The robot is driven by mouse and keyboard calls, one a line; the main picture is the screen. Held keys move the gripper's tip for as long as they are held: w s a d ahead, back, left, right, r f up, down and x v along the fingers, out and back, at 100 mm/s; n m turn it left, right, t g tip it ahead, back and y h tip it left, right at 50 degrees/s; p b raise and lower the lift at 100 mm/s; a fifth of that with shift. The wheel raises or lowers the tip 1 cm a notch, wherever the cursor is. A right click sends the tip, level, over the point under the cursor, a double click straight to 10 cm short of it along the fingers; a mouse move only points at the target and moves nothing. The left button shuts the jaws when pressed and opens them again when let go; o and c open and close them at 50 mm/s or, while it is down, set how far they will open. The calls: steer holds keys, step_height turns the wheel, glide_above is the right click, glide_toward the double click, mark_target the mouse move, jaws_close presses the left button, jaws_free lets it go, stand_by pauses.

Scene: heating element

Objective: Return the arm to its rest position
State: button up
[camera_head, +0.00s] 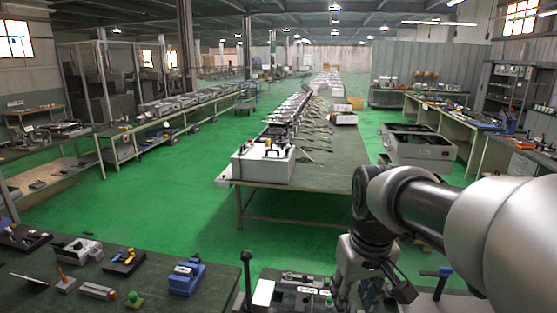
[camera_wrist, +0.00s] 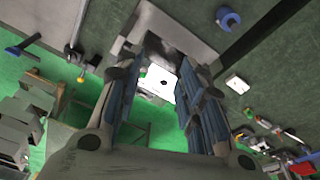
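My arm (camera_head: 420,205) reaches in from the right in the head view and bends down over the near bench. My gripper (camera_head: 368,290) hangs low at the bottom centre, beside a dark fixture (camera_head: 300,281) with small metal parts. Its fingertips are hard to make out there. In the wrist view my gripper (camera_wrist: 158,80) shows two blue-grey fingers spread apart, with a clear gap between them. A white surface with a black dot (camera_wrist: 162,83) shows through the gap, apart from the fingers. I see nothing held. A grey block with a dark recess (camera_wrist: 195,32) lies beyond the fingertips.
A dark bench (camera_head: 110,262) at the lower left carries a blue device (camera_head: 187,278), a green knob (camera_head: 133,299) and other tools. A long table (camera_head: 330,178) with a white box (camera_head: 263,163) stands ahead. Green floor (camera_head: 160,190) is clear between the benches.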

steer(key=s+f+m+t+b, duration=0.1)
steer(key=s+f+b, duration=0.2)
steer(key=s, duration=0.6)
steer(key=s+f+m+t+b, duration=0.1)
steer(key=s+f+b, duration=0.3)
steer(key=s+f, duration=0.3)
steer(key=shift+s, duration=1.25)
